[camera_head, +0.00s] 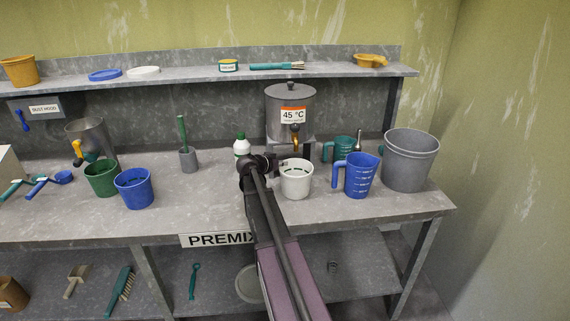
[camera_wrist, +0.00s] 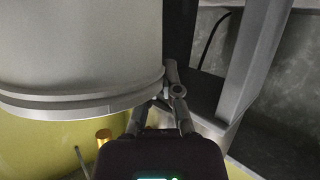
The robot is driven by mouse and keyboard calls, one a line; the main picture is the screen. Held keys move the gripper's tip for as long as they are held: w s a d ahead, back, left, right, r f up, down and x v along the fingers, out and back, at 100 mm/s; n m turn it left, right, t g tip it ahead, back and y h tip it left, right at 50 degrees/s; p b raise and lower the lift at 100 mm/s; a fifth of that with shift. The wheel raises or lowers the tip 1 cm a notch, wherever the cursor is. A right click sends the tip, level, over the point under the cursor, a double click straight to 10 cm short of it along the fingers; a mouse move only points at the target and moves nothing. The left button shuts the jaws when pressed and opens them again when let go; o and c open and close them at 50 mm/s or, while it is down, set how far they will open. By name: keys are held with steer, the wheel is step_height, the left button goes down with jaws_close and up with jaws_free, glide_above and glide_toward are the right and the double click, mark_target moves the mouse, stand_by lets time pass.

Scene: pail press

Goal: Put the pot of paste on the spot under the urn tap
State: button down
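A white pot (camera_head: 296,180), probably the pot of paste, stands on the bench in front of the urn (camera_head: 290,105); its contents cannot be made out. The urn carries a 45 °C label and a brass tap (camera_head: 295,133) above and behind the pot. My gripper (camera_head: 279,162) is at the pot's left rim. In the wrist view, which appears upside down, the pot's pale wall and rim (camera_wrist: 80,108) fill the upper left, and my gripper's fingers (camera_wrist: 172,92) are at the rim's edge. Whether they grip it is unclear. The spot under the tap is not visible.
A blue jug (camera_head: 361,176) and a grey bucket (camera_head: 410,160) stand right of the pot, with a teal jug (camera_head: 340,149) behind. Blue (camera_head: 134,188) and green (camera_head: 102,178) pails stand further left.

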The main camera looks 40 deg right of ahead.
steer(key=shift+f, duration=0.1)
steer(key=c, duration=0.8)
jaws_free()
steer(key=shift+s+a+r+p, duration=0.15)
steer(key=shift+a+r+p, duration=0.25)
steer(key=shift+a, duration=0.15)
steer(key=p+v, duration=0.3)
steer(key=v, duration=0.7)
steer(key=shift+a+p, duration=0.4)
steer(key=shift+r, duration=0.15)
